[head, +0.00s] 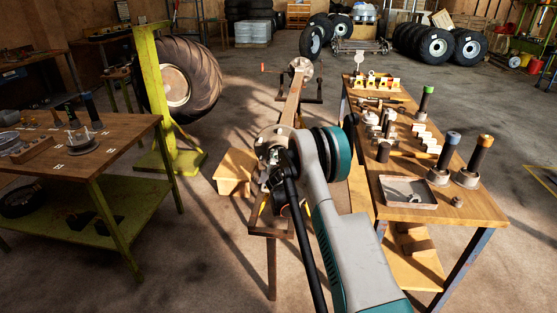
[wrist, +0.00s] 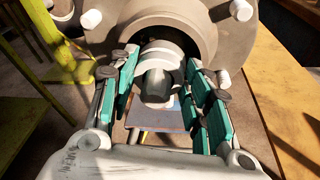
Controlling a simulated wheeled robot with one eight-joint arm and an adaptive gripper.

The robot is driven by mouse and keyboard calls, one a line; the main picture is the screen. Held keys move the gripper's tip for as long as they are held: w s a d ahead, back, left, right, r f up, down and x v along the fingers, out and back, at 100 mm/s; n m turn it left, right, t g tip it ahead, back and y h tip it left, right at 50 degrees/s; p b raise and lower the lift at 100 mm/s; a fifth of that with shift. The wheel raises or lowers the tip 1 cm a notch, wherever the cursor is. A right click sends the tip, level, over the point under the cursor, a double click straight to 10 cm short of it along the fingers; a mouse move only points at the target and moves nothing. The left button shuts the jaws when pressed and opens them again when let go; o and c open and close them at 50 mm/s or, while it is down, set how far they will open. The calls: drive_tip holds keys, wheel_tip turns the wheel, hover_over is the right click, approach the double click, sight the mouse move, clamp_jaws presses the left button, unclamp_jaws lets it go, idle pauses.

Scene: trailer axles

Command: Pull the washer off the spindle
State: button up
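The near wheel hub (wrist: 215,35), brown with pale studs, fills the top of the wrist view; it also shows at the near end of the axle in the head view (head: 268,136). The spindle (wrist: 154,85) points toward me from the hub's dark bore. A pale grey ring (wrist: 163,52), which looks like the washer, sits around it, though its edges are hard to tell. My gripper (wrist: 161,68) is open, with its teal-padded fingers on either side of the spindle. I see gaps on both sides. In the head view my arm mostly hides the gripper.
The axle beam (head: 291,100) runs away from me on a stand. A wooden bench (head: 480,205) with a metal tray (head: 408,191), sockets and tools stands close on the right. A yellow-green post (head: 155,85) and a second bench (head: 125,145) stand left. Open floor lies between.

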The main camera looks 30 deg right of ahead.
drive_tip(key=shift+c, duration=0.7)
drive_tip(key=o, duration=0.3)
drive_tip(key=c, duration=0.5)
drive_tip(key=shift+c, duration=0.2)
drive_tip(key=shift+f+v, duration=0.2)
drive_tip(key=shift+v, duration=0.85)
drive_tip(key=shift+s+a, duration=0.75)
drive_tip(key=shift+s, duration=0.2)
drive_tip(key=shift+s+a, duration=0.7)
drive_tip(key=shift+s, duration=0.3)
drive_tip(key=shift+s, duration=0.1)
